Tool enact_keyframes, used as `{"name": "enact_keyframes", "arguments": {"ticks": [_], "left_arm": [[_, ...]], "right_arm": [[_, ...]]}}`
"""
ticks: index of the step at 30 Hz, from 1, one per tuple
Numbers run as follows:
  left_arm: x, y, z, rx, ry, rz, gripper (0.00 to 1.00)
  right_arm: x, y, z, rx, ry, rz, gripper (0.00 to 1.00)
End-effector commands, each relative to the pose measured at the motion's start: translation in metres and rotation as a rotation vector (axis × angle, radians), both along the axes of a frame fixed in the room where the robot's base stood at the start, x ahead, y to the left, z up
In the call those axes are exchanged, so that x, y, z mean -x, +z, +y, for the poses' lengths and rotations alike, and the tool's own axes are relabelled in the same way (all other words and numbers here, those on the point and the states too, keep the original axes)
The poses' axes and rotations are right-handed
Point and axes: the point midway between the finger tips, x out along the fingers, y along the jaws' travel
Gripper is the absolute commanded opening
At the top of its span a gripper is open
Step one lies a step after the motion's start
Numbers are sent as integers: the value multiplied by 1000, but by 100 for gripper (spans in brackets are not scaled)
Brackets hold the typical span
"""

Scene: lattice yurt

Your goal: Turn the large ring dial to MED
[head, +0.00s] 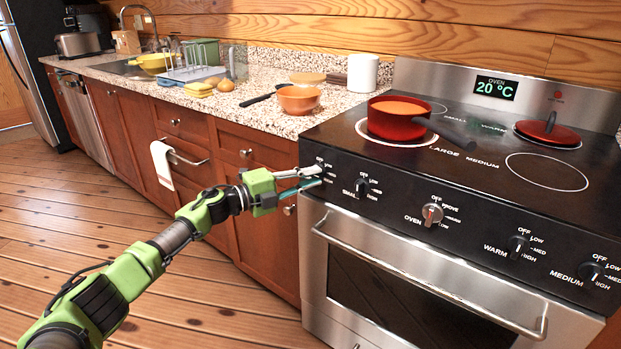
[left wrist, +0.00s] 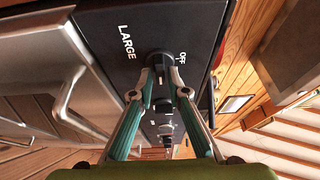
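The large ring dial (left wrist: 160,64) is a black knob at the left end of the stove's front panel. In the left wrist view LARGE is printed to its left and OFF to its right. In the head view my left gripper (head: 321,175) mostly hides it. My left gripper (left wrist: 162,78) has its two fingers apart, one on each side of the dial, with the tips at its edges. I cannot tell whether they press on it. The dial's exact setting and the MED label cannot be read. My right gripper is not in view.
The small dial (head: 362,187), oven dial (head: 432,214), warm dial (head: 518,246) and medium dial (head: 592,271) sit further right on the panel. A red pot (head: 392,127) stands on the large ring. The oven handle (head: 430,283) sticks out below the panel. The floor is clear.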

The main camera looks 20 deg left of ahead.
Motion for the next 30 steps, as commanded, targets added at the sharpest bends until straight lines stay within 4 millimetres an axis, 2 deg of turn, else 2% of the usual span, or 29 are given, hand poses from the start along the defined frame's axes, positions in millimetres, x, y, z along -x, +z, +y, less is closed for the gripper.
{"name": "enact_keyframes", "arguments": {"ticks": [5,12,18,30], "left_arm": [[17,-1,18,-4,3,1,16],[57,-2,52,-5,1,4,16],[79,-2,73,-2,1,4,16],[87,-1,80,-1,0,1,16]], "right_arm": [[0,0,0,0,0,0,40],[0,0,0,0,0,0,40],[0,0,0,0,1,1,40],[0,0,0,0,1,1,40]]}}
